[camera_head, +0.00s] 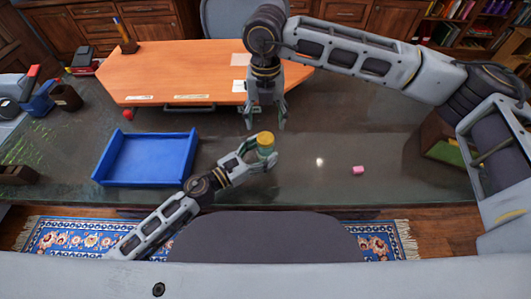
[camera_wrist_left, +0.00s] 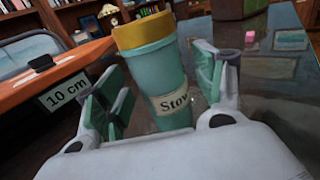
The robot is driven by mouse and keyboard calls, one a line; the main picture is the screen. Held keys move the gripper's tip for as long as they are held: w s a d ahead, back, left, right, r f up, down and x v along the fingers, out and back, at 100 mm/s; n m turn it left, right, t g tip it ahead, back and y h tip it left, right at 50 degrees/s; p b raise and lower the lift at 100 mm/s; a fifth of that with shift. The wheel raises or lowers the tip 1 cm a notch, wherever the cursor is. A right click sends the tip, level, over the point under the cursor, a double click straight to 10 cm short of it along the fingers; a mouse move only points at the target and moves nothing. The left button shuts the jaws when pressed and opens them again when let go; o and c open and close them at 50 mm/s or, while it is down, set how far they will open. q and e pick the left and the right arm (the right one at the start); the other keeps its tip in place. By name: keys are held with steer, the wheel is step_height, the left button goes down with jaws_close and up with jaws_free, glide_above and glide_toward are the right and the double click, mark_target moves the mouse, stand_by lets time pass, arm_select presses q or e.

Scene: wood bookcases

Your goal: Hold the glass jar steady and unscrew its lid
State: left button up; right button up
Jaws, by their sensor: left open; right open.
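The jar (camera_head: 266,150) stands upright near the desk's front edge, with a yellow lid (camera_head: 265,138) on top. In the left wrist view the jar (camera_wrist_left: 168,85) looks teal with a label reading "Stov", under its yellow-orange lid (camera_wrist_left: 145,30). My left gripper (camera_head: 258,158) is open, with its fingers around the jar's sides; in the left wrist view its green pads (camera_wrist_left: 160,100) lie on both sides, with a gap visible at least on the left. My right gripper (camera_head: 263,122) is open, pointing down, above and behind the lid, apart from it.
A blue tray (camera_head: 150,183) lies to the left on the dark desk (camera_head: 330,130). An orange board (camera_head: 180,60) covers the back. A pink block (camera_head: 358,170) lies to the right, and a wooden box (camera_head: 440,140) stands farther right. The desk between jar and pink block is mostly clear.

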arm_select(q)
steer(key=shift+w+d, duration=0.3)
steer(key=shift+d, duration=0.05)
